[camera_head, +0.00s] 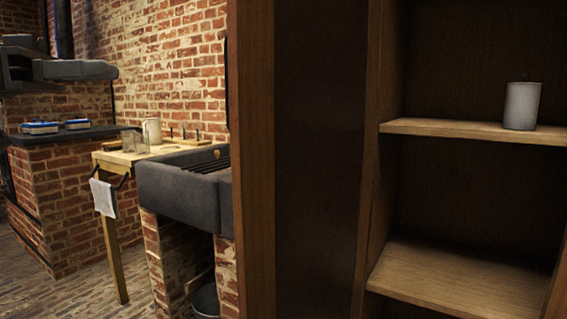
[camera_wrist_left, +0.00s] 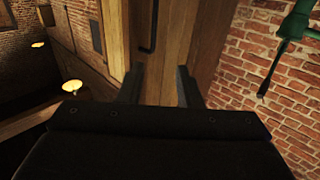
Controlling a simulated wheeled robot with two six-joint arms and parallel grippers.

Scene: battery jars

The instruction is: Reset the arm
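My left gripper (camera_wrist_left: 158,80) shows in the left wrist view, with its two dark fingers spread apart and nothing between them. A wooden door or panel with a dark handle (camera_wrist_left: 149,27) is behind the fingers. Neither gripper shows in the head view. My right gripper is not seen. A pale grey jar (camera_head: 522,106) stands upright on the upper shelf (camera_head: 450,129) of a wooden cabinet in the head view, away from any gripper.
The cabinet's lower shelf (camera_head: 455,278) is bare. A dark stone sink (camera_head: 180,192) and a wooden side table (camera_head: 108,160) with a pale jug (camera_head: 152,131) are at left. Blue-and-white boxes (camera_head: 39,128) lie on a brick counter. A green object (camera_wrist_left: 292,28) is against bricks.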

